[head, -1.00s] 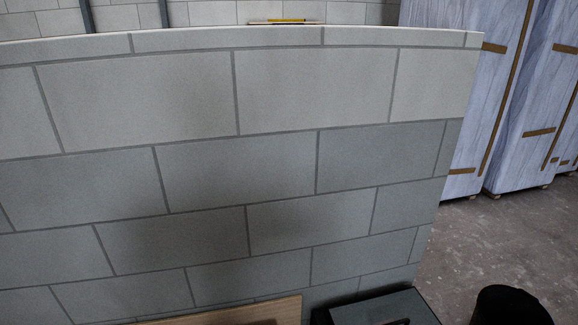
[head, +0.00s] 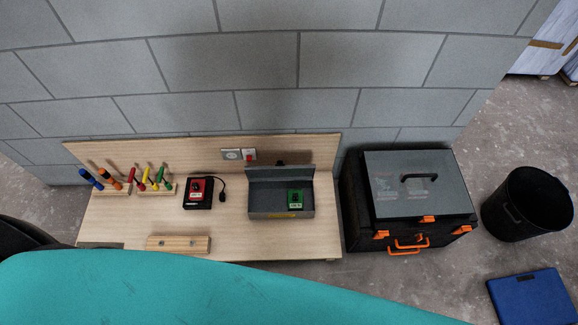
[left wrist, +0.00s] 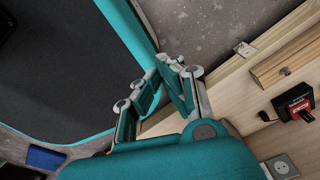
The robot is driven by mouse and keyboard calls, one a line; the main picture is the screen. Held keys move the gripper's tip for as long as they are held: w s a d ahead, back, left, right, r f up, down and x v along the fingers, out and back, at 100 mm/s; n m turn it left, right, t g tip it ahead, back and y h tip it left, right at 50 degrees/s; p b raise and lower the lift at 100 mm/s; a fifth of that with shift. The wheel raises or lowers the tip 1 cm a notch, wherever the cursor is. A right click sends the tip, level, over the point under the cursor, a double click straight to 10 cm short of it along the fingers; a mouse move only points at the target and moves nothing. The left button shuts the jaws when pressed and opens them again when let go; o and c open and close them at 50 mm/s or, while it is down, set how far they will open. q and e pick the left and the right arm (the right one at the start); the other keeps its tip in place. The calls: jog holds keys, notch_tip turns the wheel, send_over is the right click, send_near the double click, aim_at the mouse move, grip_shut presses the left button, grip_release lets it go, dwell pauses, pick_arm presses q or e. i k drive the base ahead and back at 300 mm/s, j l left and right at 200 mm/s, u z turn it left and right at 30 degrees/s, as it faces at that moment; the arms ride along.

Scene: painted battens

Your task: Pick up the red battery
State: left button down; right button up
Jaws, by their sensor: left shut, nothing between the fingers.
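The red battery (head: 197,187) sits on a black charger (head: 206,204) on the wooden bench, left of the grey metal box. My left gripper does not show in the head view. My right gripper is in no view.
An open grey box (head: 281,206) holds a green battery (head: 295,198). Several screwdrivers (head: 131,180) stand in racks at the bench's left. A wooden block (head: 178,244) lies near the front edge. A black toolbox (head: 410,205) and bin (head: 527,204) stand right of the bench.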

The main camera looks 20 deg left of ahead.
aim_at(197, 193)
jog(key=u, duration=1.5)
jog(key=i+j+z, duration=0.15)
jog(key=j, duration=0.2)
jog(key=i+j+z, duration=0.15)
jog(key=j, duration=0.25)
jog(key=j+z, duration=0.1)
jog(key=j, duration=0.3)
jog(key=i+j+z, duration=0.15)
jog(key=j, duration=0.25)
